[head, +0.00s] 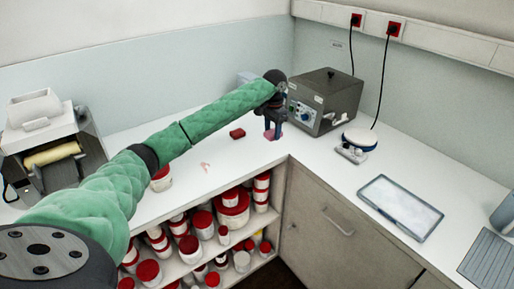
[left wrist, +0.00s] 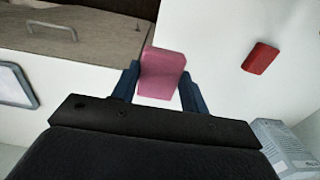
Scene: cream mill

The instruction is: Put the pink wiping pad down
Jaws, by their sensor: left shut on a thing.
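The pink wiping pad (left wrist: 162,74) is between the two blue fingers of my left gripper (left wrist: 160,88) in the left wrist view. In the head view the pad (head: 269,134) is a small pink patch below my left gripper (head: 271,130), over the white counter near its inner corner. The gripper is shut on the pad. I cannot tell whether the pad touches the counter. My right gripper is in neither view.
A red block (head: 237,133) lies on the counter (head: 205,190) left of the gripper; pinkish marks show nearby. A grey box-shaped device (head: 325,100) stands close on the right. A tray (head: 400,207) lies on the right counter. Red-lidded tubs (head: 231,212) fill the shelves below.

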